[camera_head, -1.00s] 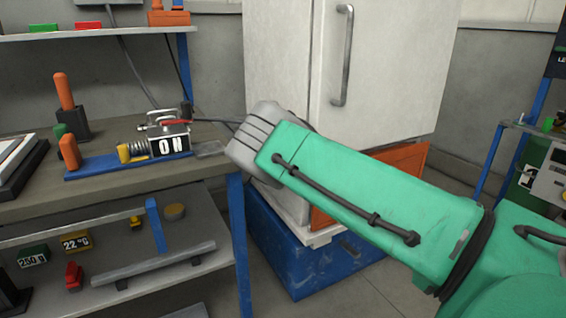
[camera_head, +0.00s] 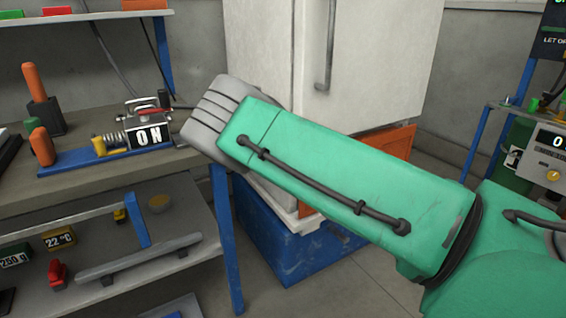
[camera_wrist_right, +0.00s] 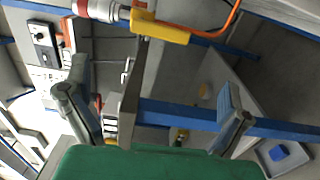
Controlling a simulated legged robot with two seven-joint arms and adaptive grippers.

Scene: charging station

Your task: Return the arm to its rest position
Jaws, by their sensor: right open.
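My right arm (camera_head: 340,185), green with a grey end, reaches in from the right of the head view. Its grey end (camera_head: 215,110) overlaps the bench's right edge in the picture; the gripper beyond it is hidden there. In the right wrist view my right gripper (camera_wrist_right: 152,80) is open, with one grey finger on each side and nothing visibly held between them. A blue bar and a dark upright bar show behind the fingers; I cannot tell how near they are. My left gripper is not in view.
The bench (camera_head: 100,180) carries a clamp device reading "ON" (camera_head: 150,135) on a blue base. An instrument (camera_head: 545,155) stands at right. A yellow piece with an orange cable (camera_wrist_right: 160,28) crosses the wrist view's top.

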